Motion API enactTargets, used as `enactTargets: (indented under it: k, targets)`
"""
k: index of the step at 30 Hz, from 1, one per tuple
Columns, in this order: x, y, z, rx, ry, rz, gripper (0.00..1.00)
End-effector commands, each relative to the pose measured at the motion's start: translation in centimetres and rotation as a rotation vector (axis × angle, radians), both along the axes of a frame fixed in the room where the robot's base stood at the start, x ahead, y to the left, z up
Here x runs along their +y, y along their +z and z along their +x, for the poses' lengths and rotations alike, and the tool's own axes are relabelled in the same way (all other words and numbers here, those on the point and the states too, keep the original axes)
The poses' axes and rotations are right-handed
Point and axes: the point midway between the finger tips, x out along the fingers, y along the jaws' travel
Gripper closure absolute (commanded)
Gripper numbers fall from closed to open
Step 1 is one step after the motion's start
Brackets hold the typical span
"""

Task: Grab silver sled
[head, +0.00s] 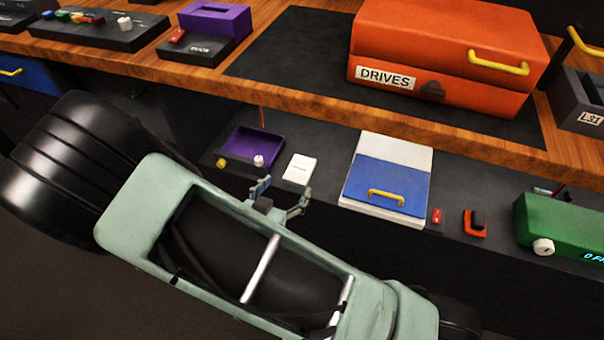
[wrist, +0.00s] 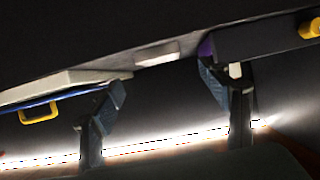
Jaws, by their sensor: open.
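No object that is clearly a silver sled can be made out in either view. My gripper (head: 283,194) is open and empty in the head view, in front of the lower shelf's edge, below a small white block (head: 300,168). In the wrist view the two fingers of my gripper (wrist: 162,88) stand apart, with a pale block (wrist: 157,53), likely the same one, beyond the gap between them. An orange case (head: 437,68) labelled DRIVES stands closed on the upper wooden bench, with a yellow handle on its front.
The lower shelf holds a purple tray (head: 253,146), a white and blue box (head: 388,180) with a yellow handle, a red and black switch (head: 475,223) and a green unit (head: 565,225). The wooden bench edge (head: 330,108) overhangs behind. My arm covers the lower left.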

Motion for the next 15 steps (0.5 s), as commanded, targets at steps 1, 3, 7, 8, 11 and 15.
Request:
enactTargets:
  k: [1, 3, 7, 8, 11, 15]
  targets:
    - [-0.4, -0.6, 0.8, -0.001, -0.004, -0.001, 0.30]
    - [-0.7, -1.0, 1.7, 0.000, -0.004, 0.001, 0.30]
    - [-1.1, -1.3, 2.8, -0.001, -0.002, 0.002, 0.30]
    - [-1.1, -1.3, 2.9, 0.000, -0.002, 0.003, 0.30]
    - [-1.4, -1.7, 3.7, 0.000, -0.002, 0.003, 0.30]
    - [-2.2, -2.6, 5.6, -0.001, -0.003, 0.003, 0.30]
